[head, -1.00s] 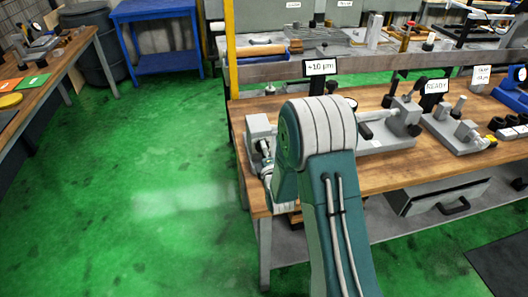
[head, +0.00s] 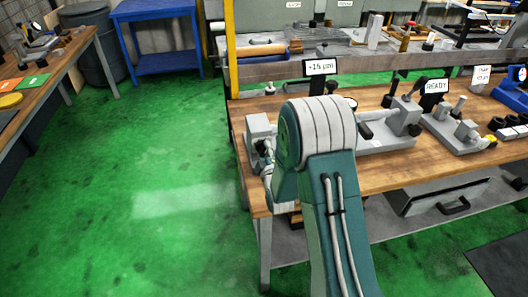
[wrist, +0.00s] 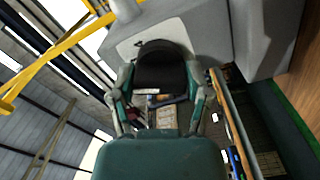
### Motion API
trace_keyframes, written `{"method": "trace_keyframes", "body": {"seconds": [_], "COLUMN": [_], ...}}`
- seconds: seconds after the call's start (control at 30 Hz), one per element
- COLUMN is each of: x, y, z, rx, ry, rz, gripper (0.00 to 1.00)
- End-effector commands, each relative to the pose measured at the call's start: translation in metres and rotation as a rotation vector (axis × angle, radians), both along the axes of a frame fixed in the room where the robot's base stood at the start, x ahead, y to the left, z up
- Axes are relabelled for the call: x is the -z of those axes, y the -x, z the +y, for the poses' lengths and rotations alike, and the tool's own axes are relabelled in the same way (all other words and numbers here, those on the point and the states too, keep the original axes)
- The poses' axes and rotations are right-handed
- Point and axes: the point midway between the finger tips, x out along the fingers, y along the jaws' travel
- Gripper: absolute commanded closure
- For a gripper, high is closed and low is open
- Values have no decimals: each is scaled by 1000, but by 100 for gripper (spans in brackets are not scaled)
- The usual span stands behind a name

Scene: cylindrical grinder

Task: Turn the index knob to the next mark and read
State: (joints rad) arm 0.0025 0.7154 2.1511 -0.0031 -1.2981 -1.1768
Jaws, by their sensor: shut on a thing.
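The index knob (wrist: 162,74) is the dark rounded piece in the wrist view, in front of a light plate on a grey housing. My gripper (wrist: 161,90) has one finger on each side of the knob and is shut on it. In the head view, my arm hides the knob and most of the gripper at the bench's left end. The grey housing (head: 259,127) shows just above it. The readout sign (head: 321,67) behind my arm shows a small value in µm starting with "+1"; its last digit is blurred, perhaps 5 or 6.
The wooden bench (head: 420,165) carries grey fixtures to the right of my arm, with a "READY" sign (head: 436,86) behind them. An open drawer (head: 440,198) hangs under the bench. The green floor (head: 170,150) at left is clear.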

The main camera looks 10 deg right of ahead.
Motion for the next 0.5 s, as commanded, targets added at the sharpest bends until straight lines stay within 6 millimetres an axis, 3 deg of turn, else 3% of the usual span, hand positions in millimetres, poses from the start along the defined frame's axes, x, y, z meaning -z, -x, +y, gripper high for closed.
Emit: {"method": "trace_keyframes", "body": {"seconds": [0.3, 0.33, 0.4, 0.5], "x": [5, 5, 4, 3], "y": [1, 1, 1, 1], "z": [-1, -1, -1, 0], "rx": [2, 2, 3, 2], "ry": [-1, -1, -1, 0], "rz": [13, 13, 12, 9], "gripper": [85, 24, 3, 3]}}
